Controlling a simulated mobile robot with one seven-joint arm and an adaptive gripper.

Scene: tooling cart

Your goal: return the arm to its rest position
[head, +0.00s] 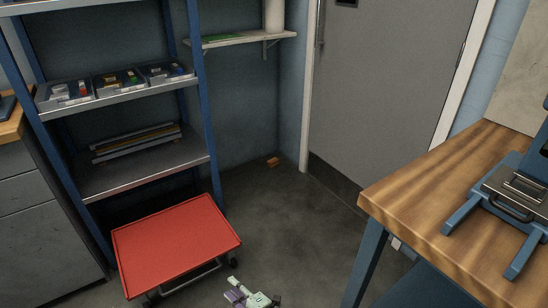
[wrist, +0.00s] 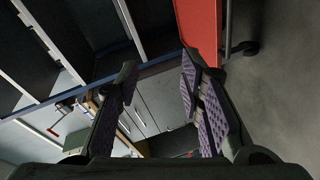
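In the wrist view my gripper (wrist: 158,75) has its two dark fingers with purple ridged pads spread apart. Nothing is held in the gap between them; floor-side furniture shows through it. In the head view a pale green and purple part of my arm's end (head: 252,297) shows at the bottom edge, low in front of the red tooling cart (head: 178,245). The rest of the arm is out of that view. The cart's red top is bare, and it also shows at the upper right of the wrist view (wrist: 199,28).
A blue-framed shelf (head: 140,177) with small bins (head: 118,80) stands behind the cart. A wooden workbench (head: 415,195) with a blue device (head: 505,195) is at right. A grey drawer cabinet (head: 45,245) is at left. Bare floor (head: 290,215) lies between cart and bench, before the door (head: 385,85).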

